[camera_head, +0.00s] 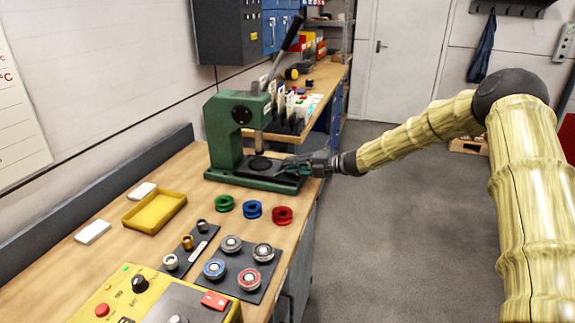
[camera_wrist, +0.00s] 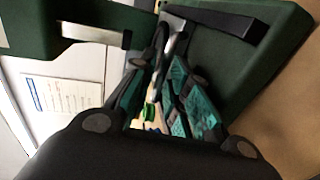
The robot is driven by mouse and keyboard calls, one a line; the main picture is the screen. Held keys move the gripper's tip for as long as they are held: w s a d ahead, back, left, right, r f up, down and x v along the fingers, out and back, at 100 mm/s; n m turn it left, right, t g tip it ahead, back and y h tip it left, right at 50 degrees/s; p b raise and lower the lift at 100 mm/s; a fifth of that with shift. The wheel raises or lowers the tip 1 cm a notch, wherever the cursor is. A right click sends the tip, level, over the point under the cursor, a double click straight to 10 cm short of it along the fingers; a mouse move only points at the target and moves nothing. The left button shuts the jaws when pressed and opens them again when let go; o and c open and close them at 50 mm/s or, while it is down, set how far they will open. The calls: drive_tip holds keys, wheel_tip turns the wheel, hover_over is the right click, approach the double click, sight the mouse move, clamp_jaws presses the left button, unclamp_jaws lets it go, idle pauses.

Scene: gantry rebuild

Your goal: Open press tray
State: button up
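The green press (camera_head: 222,130) stands at the back of the bench, its lever raised to the upper right. A dark tray plate with a round black seat (camera_head: 260,163) lies at its base under the ram. My gripper (camera_head: 287,168) reaches in from the right, low at the right front end of the press base. In the wrist view, my gripper's teal-padded fingers (camera_wrist: 165,62) point toward the green press body (camera_wrist: 262,55) and lie close together at the tips. A dark bar with a pale metal end (camera_wrist: 220,20) is just beyond them. Whether the fingers hold anything is unclear.
Green (camera_head: 224,203), blue (camera_head: 252,209) and red (camera_head: 282,215) rings lie in front of the press. A yellow tray (camera_head: 155,211), a dark plate with round parts (camera_head: 262,285) and a yellow control box (camera_head: 125,300) are nearer. Open floor (camera_head: 400,230) lies right.

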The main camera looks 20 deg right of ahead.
drive_tip(key=shift+w+a+f, duration=0.1)
drive_tip(key=shift+w+a, duration=0.15)
drive_tip(key=shift+a, duration=0.2)
drive_tip(key=shift+w+a+f, duration=0.25)
drive_tip(key=shift+w, duration=0.05)
clamp_jaws()
